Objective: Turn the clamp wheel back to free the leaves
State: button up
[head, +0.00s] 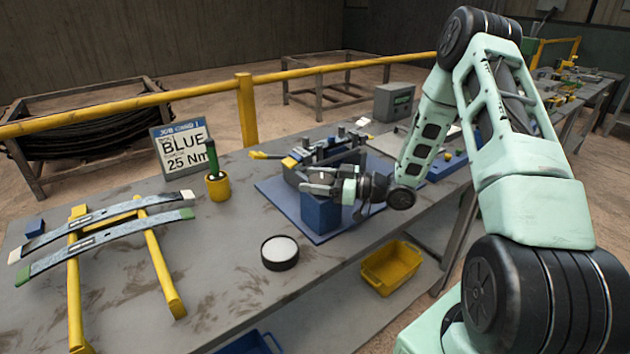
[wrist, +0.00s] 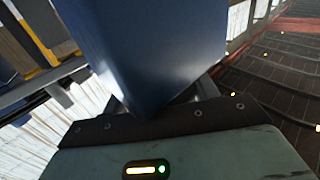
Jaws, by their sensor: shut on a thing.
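My gripper (head: 322,186) is shut on a blue block (head: 320,214) at the near side of the blue mat (head: 285,205). In the wrist view the block (wrist: 145,50) fills the space between the fingers. I cannot tell whether its base touches the mat. Just behind it stands the clamp fixture (head: 330,145), dark grey with blue and yellow parts. A yellow-ended handle (head: 265,155) sticks out to its left. My gripper and the block hide part of the fixture, and I cannot make out the clamp wheel or the leaves in it.
Two leaf springs (head: 110,240) lie across a yellow rack (head: 160,262) on the left. A job card reading BLUE 25 Nm (head: 184,150), a yellow cup with a green-handled tool (head: 218,187) and a round white-topped dish (head: 280,252) stand on the bench. A yellow bin (head: 390,268) is at the front.

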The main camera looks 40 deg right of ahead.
jog(key=n+g+y, duration=0.1)
jog(key=n+g, duration=0.1)
jog(key=n+g+y+b, duration=0.1)
jog(key=n+g+y, duration=0.1)
jog(key=g, duration=0.1)
jog(key=n+g+y+b, duration=0.1)
jog(key=n+g+y, duration=0.1)
jog(key=g, duration=0.1)
jog(key=shift+s+a+f+n, duration=0.15)
jog(key=shift+s+a+n, duration=0.1)
jog(key=shift+s+n, duration=0.1)
jog(key=shift+s+n+g+y+b, duration=0.2)
jog(key=shift+n+g+b, duration=0.25)
jog(key=shift+n+g, duration=0.8)
jog(key=shift+s+n+g+y+b, duration=0.1)
jog(key=shift+n+g+y+b, duration=0.3)
jog(key=shift+g, duration=1.55)
jog(key=o, duration=1)
jog(key=shift+c, duration=0.2)
jog(key=w+d+b, duration=0.1)
jog(key=d+b, duration=0.1)
jog(key=d, duration=1.5)
jog(key=shift+d, duration=0.25)
jog(key=shift+w, duration=0.1)
